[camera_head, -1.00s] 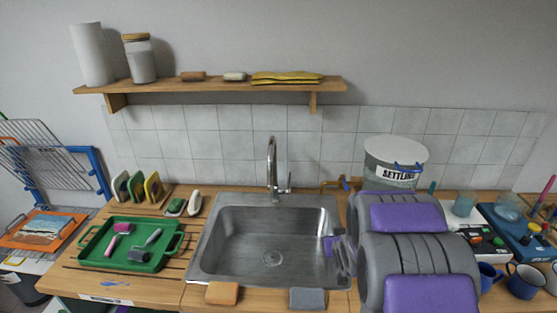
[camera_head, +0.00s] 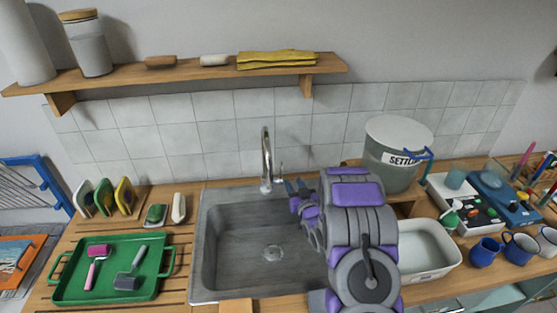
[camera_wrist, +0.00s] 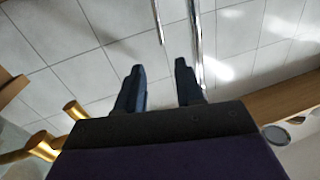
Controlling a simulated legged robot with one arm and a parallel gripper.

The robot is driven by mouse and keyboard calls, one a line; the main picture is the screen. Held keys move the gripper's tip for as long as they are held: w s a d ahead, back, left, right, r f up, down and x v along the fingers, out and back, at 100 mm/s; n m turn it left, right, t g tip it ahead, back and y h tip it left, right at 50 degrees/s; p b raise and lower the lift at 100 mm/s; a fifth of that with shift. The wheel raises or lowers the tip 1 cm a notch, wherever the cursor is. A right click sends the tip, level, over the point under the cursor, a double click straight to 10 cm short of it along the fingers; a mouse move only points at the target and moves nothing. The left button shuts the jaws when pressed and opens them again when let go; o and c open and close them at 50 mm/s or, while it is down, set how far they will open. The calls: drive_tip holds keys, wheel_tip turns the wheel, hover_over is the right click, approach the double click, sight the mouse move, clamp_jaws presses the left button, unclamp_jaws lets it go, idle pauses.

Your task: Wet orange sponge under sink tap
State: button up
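The orange sponge (camera_head: 238,305) lies at the sink's front rim, cut off by the bottom edge of the head view. The chrome tap (camera_head: 266,165) stands behind the steel sink (camera_head: 212,270). No water shows in the basin. My gripper (camera_head: 294,186) is raised over the back right of the sink, just right of the tap. In the wrist view its two dark fingers (camera_wrist: 160,82) are apart with nothing between them. A chrome pipe of the tap (camera_wrist: 195,45) shows beyond the fingers against the tiles.
A SETTLING bucket (camera_head: 392,165) and a white basin (camera_head: 432,252) are at the right, partly behind my arm. Brass fittings (camera_wrist: 72,110) show left in the wrist view. Blue mugs (camera_head: 486,251) stand farther right.

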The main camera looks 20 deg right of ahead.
drive_tip(key=w+d+b, duration=0.1)
drive_tip(key=w, duration=1.4)
drive_tip(key=shift+w+b, duration=0.2)
drive_tip(key=shift+b, duration=0.2)
drive_tip(key=shift+d, duration=0.1)
clamp_jaws()
